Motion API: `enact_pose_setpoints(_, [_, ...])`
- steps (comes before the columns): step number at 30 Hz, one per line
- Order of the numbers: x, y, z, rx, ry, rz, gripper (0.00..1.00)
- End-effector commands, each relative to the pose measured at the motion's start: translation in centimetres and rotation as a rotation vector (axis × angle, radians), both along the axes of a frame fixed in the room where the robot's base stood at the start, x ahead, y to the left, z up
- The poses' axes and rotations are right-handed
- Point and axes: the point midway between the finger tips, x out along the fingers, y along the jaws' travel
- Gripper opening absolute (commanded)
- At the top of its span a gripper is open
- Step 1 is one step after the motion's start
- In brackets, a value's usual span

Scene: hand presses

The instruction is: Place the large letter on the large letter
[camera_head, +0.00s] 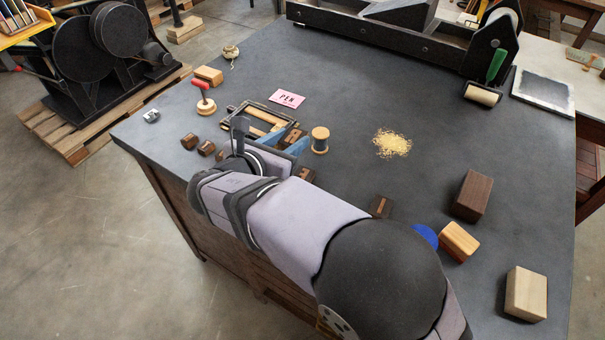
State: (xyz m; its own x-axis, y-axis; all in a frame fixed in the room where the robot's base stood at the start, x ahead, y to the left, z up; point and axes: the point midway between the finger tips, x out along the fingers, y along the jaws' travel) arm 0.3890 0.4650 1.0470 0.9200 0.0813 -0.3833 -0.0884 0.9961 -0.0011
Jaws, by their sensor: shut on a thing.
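My gripper (284,141), with blue fingers, is low over the near left part of the table. It is shut on a small dark brown block with a paler face (293,135), which looks like a letter block; its letter cannot be read. A black-edged frame (242,110) with pale wood pieces lies just behind the gripper. More small brown letter-like blocks lie on the table: two at the left, one (189,141) and another (206,148), one near my arm (307,174) and one further right (380,207). My arm hides part of the frame and the table. Which blocks are large cannot be told.
Sawdust-like crumbs (391,143) lie mid-table. A dark block (472,195) and a pale block (525,293) stand at right. The back middle is clear.

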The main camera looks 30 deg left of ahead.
Motion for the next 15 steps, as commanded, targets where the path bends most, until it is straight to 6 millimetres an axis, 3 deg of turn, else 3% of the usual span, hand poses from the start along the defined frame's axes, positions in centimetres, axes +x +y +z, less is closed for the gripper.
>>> enact_pose_setpoints(3, [0.2,-1.4,0.1,0.002,-0.001,-0.057,0.13])
enact_pose_setpoints(9, [0.3,-2.1,0.3,0.001,-0.001,-0.09,0.13])
enact_pose_setpoints(15, [0.3,-2.1,-1.7,-0.004,0.0,-0.087,0.13])
